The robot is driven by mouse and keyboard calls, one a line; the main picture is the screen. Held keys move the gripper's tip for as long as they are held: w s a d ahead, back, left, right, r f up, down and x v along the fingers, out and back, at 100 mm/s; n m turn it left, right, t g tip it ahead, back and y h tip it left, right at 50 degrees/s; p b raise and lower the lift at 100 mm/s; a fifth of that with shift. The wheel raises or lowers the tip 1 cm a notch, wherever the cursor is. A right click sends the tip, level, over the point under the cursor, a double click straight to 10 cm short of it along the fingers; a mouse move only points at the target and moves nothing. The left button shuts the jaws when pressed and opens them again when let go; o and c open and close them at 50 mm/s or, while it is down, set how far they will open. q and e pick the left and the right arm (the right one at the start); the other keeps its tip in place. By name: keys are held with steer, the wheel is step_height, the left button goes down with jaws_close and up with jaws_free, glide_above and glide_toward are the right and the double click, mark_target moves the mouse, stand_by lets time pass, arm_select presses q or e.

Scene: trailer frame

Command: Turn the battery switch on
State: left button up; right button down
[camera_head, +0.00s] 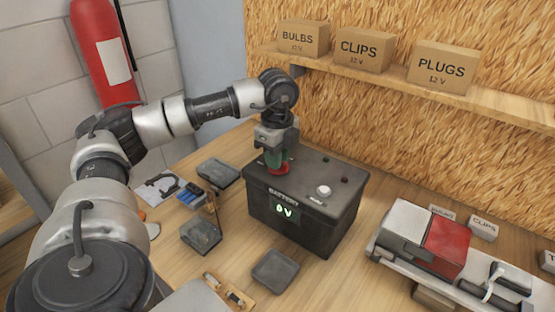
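The black battery box (305,207) stands on the wooden workbench. Its front display (285,211) reads "0 V" under the word BATTERY. A red round switch (278,169) is on the left part of its top. My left gripper (273,160) points down right over the red switch, with its fingertips at or very near it. The gripper hides part of the switch, and I cannot tell whether the fingers are closed on it. A white knob (324,191) sits on the right of the top. My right gripper is not in view.
A red and white device (425,238) stands at right. Boxes marked BULBS (302,37), CLIPS (362,49) and PLUGS (442,67) sit on the shelf behind.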

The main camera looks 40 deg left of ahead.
arm_select(q)
jaws_close()
steer(key=shift+c, duration=1.5)
jaws_free()
steer(key=m, duration=0.5)
steer(key=m, duration=0.3)
steer(key=shift+m, duration=1.2)
